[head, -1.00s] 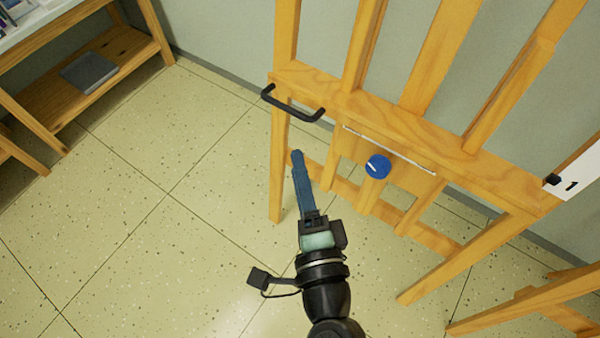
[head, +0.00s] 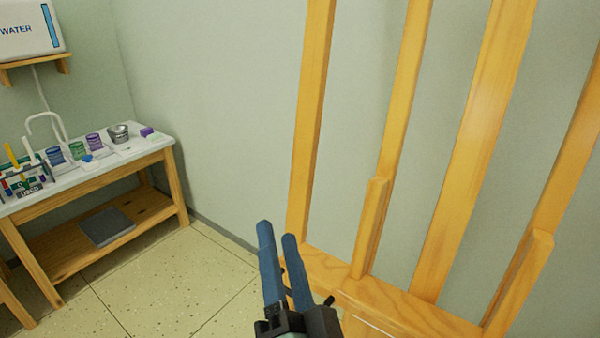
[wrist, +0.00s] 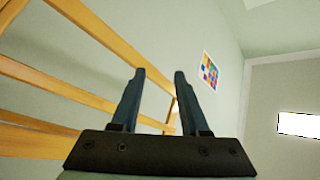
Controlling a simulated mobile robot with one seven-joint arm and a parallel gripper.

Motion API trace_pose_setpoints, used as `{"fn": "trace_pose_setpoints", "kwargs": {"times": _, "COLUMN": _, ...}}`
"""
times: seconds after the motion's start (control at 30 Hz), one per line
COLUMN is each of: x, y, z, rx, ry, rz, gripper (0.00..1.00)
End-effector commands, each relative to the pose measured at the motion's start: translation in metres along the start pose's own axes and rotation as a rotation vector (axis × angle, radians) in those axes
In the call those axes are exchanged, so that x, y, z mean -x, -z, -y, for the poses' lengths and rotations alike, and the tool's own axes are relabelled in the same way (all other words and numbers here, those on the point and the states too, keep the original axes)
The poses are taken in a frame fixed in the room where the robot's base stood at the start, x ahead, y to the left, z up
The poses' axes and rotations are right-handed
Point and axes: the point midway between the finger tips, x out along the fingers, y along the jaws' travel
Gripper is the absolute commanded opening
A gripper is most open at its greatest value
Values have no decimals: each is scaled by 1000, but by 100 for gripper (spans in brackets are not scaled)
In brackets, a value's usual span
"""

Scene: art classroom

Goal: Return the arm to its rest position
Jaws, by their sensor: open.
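My gripper (head: 277,232) shows at the lower middle of the head view, with two blue fingers pointing up and a gap between them. It is open and empty. In the wrist view the gripper (wrist: 158,78) has its fingers apart with only wall and wooden bars behind them. The rest of my arm is mostly below the head view's lower edge. The wooden easel (head: 470,150) stands just to the right of and behind the gripper; whether they touch cannot be told, but they look apart.
A white-topped table (head: 110,165) with jars, a metal cup (head: 118,133) and a tool rack stands at left. A grey slab (head: 106,227) lies on its lower shelf. A water box (head: 25,30) sits on a wall shelf. Floor (head: 170,280) between table and easel is clear.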

Motion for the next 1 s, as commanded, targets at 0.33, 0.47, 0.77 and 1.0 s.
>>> {"fn": "trace_pose_setpoints", "kwargs": {"times": 0.33, "x": -38, "y": 128, "z": 158, "rx": 700, "ry": 117, "rz": -334, "gripper": 45}}
{"fn": "trace_pose_setpoints", "kwargs": {"times": 0.47, "x": -29, "y": 166, "z": 200, "rx": 863, "ry": 94, "rz": -466, "gripper": 45}}
{"fn": "trace_pose_setpoints", "kwargs": {"times": 0.77, "x": -27, "y": 226, "z": 267, "rx": 991, "ry": 49, "rz": -586, "gripper": 45}}
{"fn": "trace_pose_setpoints", "kwargs": {"times": 1.0, "x": -46, "y": 264, "z": 314, "rx": 988, "ry": 50, "rz": -584, "gripper": 45}}
